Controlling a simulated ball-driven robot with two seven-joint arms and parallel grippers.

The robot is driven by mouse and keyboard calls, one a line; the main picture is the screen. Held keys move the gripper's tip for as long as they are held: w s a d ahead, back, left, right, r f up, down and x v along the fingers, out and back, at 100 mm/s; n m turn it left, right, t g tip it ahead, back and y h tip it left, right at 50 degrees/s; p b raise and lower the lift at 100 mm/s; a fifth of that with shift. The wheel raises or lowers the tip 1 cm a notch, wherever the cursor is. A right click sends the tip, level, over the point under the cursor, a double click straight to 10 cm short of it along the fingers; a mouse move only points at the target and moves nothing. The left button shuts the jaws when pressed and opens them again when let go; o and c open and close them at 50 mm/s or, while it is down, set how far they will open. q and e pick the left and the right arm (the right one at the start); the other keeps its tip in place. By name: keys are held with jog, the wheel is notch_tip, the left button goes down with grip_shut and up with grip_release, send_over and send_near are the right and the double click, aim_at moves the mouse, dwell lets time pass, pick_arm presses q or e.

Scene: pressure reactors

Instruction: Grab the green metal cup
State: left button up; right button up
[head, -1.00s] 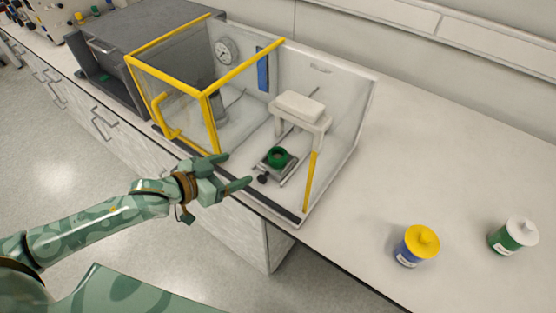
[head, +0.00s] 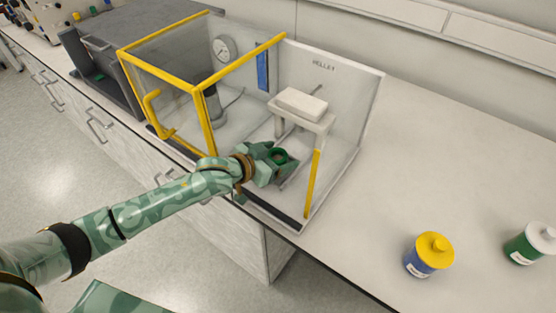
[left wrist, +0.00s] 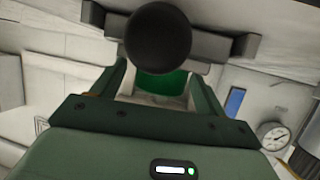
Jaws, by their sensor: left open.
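The green metal cup (head: 279,156) sits on a small holder inside the open front of the yellow-framed enclosure. My left gripper (head: 275,160) reaches in from the left and is open, with its fingers at the cup. Whether the fingers touch the cup cannot be told. In the left wrist view the cup (left wrist: 163,84) shows as a green patch between the fingers, partly covered by a round black knob (left wrist: 158,36). My right gripper is not in view.
The enclosure has a yellow-edged door frame (head: 205,120) at left and a white press block (head: 301,103) just behind the cup. A blue jar with yellow lid (head: 429,256) and a green jar with white lid (head: 531,244) stand at right. The counter between is clear.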

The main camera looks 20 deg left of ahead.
pick_arm(q)
jog(key=shift+r, duration=0.1)
jog(key=shift+c, duration=0.3)
jog(key=c, duration=1.1)
